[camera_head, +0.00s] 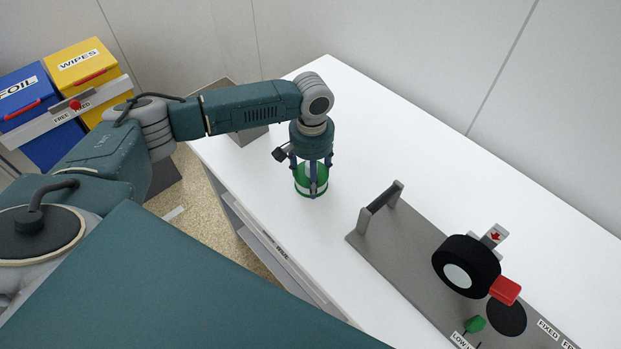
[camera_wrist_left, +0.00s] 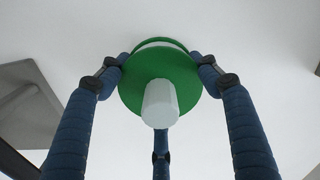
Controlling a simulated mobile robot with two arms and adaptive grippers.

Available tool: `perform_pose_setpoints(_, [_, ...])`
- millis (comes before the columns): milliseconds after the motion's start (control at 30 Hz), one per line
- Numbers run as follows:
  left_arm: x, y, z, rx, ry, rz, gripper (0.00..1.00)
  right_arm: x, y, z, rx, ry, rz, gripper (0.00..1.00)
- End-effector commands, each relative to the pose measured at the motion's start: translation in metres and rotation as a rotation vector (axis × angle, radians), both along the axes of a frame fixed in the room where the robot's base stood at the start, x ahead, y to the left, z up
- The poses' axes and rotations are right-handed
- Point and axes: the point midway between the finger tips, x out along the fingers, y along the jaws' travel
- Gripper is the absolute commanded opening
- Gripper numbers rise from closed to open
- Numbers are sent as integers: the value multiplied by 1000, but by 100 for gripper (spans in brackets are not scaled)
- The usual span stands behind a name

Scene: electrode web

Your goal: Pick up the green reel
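The green reel (camera_head: 311,180) has green flanges and a pale body, and is upright at the white table's left part in the head view. In the left wrist view the reel (camera_wrist_left: 133,92) shows a green flange and a white hub stub facing the camera. My left gripper (camera_head: 311,184) points down over it, with its three fingers around the reel. The fingertips bend inward against its rim, so the left gripper (camera_wrist_left: 161,75) looks shut on it. I cannot tell whether the reel touches the table. My right gripper is not in view.
A grey plate (camera_head: 375,236) with a handle, black roller (camera_head: 467,265), red block (camera_head: 505,290) and green knob (camera_head: 475,323) lies right on the white table (camera_head: 420,150). A grey block stands behind my left arm. Blue (camera_head: 25,95) and yellow (camera_head: 85,65) bins are at far left.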

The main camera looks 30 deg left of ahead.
Motion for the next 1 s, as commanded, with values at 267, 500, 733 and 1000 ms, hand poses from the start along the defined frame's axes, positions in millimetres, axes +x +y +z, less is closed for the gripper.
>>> perform_pose_setpoints(267, [0, 0, 0, 1, 0, 0, 40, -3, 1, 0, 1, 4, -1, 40])
perform_pose_setpoints(500, [0, 0, 4, 0, -1, 1, 40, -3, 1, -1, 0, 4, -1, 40])
perform_pose_setpoints(733, [1, 0, 32, -1, -4, 0, 40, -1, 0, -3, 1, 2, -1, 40])
perform_pose_setpoints(1000, [2, 0, 101, -1, -6, 0, 40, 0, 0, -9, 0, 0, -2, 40])
